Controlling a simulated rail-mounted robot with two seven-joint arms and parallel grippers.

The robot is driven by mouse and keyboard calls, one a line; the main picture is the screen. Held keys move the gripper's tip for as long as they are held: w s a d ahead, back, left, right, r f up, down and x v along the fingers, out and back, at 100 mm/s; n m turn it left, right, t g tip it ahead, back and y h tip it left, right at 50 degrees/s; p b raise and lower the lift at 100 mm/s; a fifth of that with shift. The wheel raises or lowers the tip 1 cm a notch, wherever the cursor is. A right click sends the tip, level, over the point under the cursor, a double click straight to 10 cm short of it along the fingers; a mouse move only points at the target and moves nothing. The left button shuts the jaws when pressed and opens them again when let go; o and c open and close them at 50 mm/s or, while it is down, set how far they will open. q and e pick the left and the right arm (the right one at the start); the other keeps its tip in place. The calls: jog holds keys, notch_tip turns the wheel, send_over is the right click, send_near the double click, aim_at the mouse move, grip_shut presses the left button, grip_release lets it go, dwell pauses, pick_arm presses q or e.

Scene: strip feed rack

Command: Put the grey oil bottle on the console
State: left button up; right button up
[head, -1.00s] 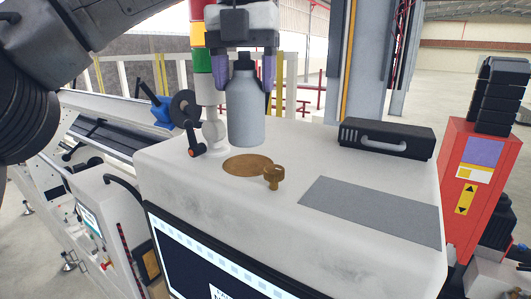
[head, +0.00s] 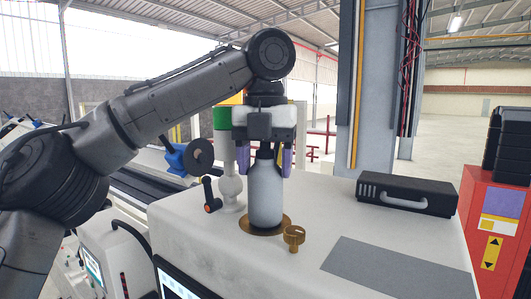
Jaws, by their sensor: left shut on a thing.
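The grey oil bottle (head: 265,195) is upright over the round brown disc (head: 248,227) on the white console top (head: 190,243). Its base covers part of the disc and looks to be on it or just above it; I cannot tell which. My left gripper (head: 265,160) is above the bottle, with its purple fingers shut on the bottle's neck. My right gripper is not in view.
A brass knob (head: 294,237) stands just right of the bottle. A grey mat (head: 397,270) and a black box with a handle (head: 407,193) lie further right. A dark disc on a stand (head: 200,158) is to the left. A red cabinet (head: 492,225) stands beyond the right edge.

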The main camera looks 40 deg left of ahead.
pick_arm(q)
jog(key=shift+f, duration=0.2)
dwell(0.3)
jog(key=o, duration=1.2)
jog(key=shift+o, duration=0.2)
jog(key=shift+r, duration=0.1)
jog(key=shift+r, duration=2.75)
